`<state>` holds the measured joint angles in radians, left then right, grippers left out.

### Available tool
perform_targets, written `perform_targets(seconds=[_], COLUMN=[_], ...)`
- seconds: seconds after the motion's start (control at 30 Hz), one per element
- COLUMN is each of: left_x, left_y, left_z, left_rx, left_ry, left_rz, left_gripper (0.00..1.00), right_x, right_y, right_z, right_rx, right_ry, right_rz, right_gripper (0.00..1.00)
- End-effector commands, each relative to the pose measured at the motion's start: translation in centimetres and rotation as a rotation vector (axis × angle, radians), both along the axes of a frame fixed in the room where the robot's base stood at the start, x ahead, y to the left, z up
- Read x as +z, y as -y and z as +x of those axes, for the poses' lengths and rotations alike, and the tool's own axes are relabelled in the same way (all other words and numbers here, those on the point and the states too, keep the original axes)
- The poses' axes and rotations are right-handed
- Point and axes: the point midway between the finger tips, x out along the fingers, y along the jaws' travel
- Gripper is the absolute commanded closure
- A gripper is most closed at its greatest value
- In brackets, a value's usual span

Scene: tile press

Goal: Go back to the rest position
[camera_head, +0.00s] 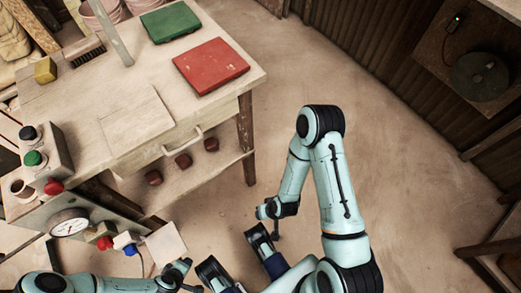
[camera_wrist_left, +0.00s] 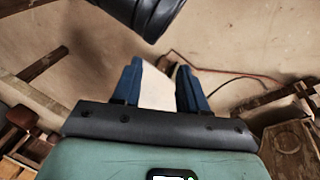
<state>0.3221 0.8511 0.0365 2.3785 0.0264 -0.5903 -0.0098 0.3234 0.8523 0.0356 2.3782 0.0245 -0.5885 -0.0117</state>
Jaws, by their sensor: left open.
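My left gripper (camera_wrist_left: 157,75) is open in the left wrist view, its two blue fingers apart. A pale flat patch shows between them; I cannot tell whether it is a piece beyond the fingers or what it touches. In the head view my left arm enters at the bottom left, below the press. My right arm stands bent over the floor at right of centre. A pair of dark and blue fingers shows apart at the bottom centre, and I cannot tell which arm they belong to.
The wooden bench (camera_head: 57,100) carries a green slab (camera_head: 170,21), a red slab (camera_head: 211,66) and a yellow block (camera_head: 45,70). The press gauge (camera_head: 69,222) and a pale square tile (camera_head: 166,245) are near my left arm. Open floor (camera_head: 420,190) lies to the right.

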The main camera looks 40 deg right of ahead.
Motion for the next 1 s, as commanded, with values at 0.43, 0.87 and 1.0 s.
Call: perform_targets(seconds=[0.43, 0.87, 1.0], left_x=[12.8, 20.4, 20.2], left_y=[3.0, 4.8, 4.8], left_z=[-6.4, -9.2, -9.4], left_rx=[-0.072, -0.124, -0.125], left_ry=[-0.182, -0.315, -0.319], left_rz=[-0.082, -0.138, -0.139], left_gripper=[0.57, 0.57, 0.57], right_x=[12.9, 20.4, 20.3], right_y=[-3.0, -4.8, -4.8], right_z=[-6.3, -9.1, -9.3], right_rx=[0.07, 0.122, 0.123], right_ry=[-0.18, -0.313, -0.318], right_rz=[0.082, 0.138, 0.139], right_gripper=[0.62, 0.62, 0.62])
